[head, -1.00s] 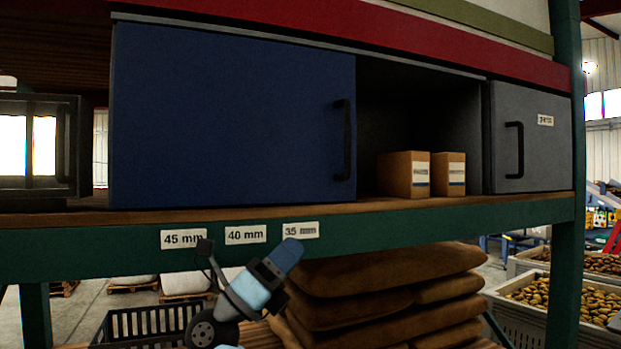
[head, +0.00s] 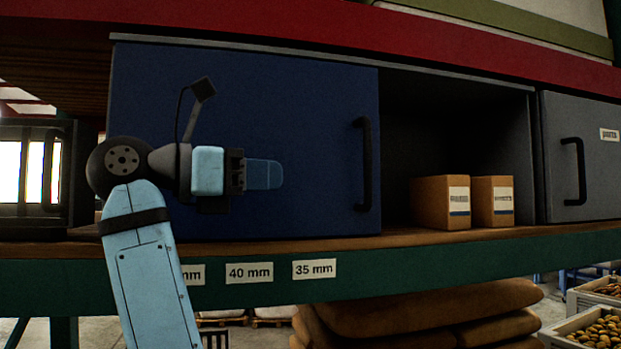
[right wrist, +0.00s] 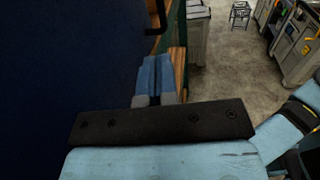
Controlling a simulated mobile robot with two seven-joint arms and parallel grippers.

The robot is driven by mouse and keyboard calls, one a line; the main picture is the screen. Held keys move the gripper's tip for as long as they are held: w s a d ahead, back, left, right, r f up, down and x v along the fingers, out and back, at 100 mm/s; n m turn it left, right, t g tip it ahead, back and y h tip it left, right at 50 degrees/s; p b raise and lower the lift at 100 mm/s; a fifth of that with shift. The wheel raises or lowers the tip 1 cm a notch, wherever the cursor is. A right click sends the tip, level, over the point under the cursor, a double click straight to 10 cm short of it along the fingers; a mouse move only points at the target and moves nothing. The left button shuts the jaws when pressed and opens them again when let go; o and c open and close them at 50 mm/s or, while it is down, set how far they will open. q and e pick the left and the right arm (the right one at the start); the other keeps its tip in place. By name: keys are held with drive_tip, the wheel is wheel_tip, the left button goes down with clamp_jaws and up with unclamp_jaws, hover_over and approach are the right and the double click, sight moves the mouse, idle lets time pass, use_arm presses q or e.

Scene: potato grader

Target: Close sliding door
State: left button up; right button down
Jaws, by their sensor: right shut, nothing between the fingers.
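The blue sliding door (head: 310,110) covers the left part of a shelf cabinet. Its black vertical handle (head: 364,165) is near its right edge. Right of the door the cabinet is open, showing a dark compartment (head: 455,120). My right gripper (head: 275,174) is in front of the door, left of the handle, pointing right. Its blue fingers are together and empty. In the right wrist view the fingers (right wrist: 155,78) are shut beside the dark blue door surface (right wrist: 70,60), with part of a black handle (right wrist: 158,15) ahead. My left gripper is not in view.
Two cardboard boxes (head: 441,202) (head: 492,201) stand in the open compartment. A grey door panel (head: 595,185) with its own black handle is at the right. The green shelf beam (head: 420,274) with size labels runs below; brown sacks (head: 420,318) lie under it.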

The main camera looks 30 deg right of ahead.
drive_tip(key=p, duration=0.4)
approach(352, 179)
drive_tip(key=s+d, duration=0.1)
drive_tip(key=d, duration=0.1)
drive_tip(key=s+d, duration=0.3)
drive_tip(key=shift+s+d, duration=0.15)
drive_tip(key=shift+d, duration=0.25)
drive_tip(key=shift+d+p, duration=0.3)
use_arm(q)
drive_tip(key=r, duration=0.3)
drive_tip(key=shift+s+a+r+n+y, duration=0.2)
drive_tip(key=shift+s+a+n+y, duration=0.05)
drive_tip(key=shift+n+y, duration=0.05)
use_arm(e)
drive_tip(key=shift+d+f, duration=0.15)
drive_tip(key=shift+d, duration=0.2)
